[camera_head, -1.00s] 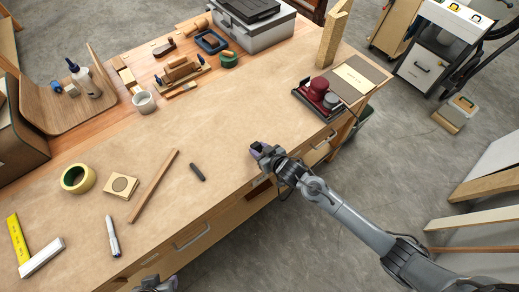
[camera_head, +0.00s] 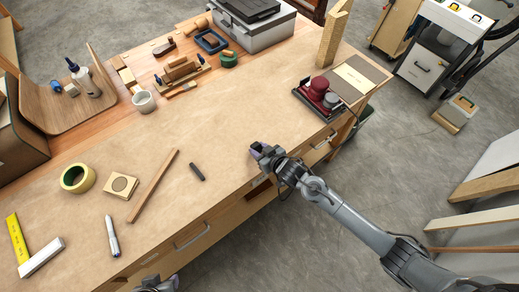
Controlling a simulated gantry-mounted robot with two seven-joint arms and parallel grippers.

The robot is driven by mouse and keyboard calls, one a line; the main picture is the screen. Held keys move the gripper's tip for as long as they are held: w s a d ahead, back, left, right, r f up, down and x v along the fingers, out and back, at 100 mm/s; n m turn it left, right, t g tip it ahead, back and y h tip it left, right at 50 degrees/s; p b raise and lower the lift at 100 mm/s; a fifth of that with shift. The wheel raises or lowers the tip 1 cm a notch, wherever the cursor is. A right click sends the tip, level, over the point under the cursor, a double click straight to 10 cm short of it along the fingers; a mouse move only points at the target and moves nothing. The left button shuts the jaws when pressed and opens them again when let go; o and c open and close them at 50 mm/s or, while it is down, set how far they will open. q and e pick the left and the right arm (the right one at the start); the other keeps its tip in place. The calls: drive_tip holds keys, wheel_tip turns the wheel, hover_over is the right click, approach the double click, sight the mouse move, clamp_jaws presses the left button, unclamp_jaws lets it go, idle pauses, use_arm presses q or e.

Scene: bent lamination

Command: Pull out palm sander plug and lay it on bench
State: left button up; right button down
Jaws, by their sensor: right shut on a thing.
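The palm sander (camera_head: 318,92) is dark red and sits on a dark mat at the bench's right end. A dark cord runs from it down past the bench edge. My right gripper (camera_head: 258,151) is at the bench's front edge, left of and well apart from the sander. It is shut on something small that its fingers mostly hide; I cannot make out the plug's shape. Only the top of my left gripper (camera_head: 155,285) shows at the bottom edge, below the bench front. Its fingers are not clear.
The workbench (camera_head: 225,125) has clear room in its middle. A wooden post (camera_head: 333,40) stands behind the sander.

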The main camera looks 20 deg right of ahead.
drive_tip(key=shift+f, duration=0.2)
drive_tip(key=c, duration=0.6)
unclamp_jaws()
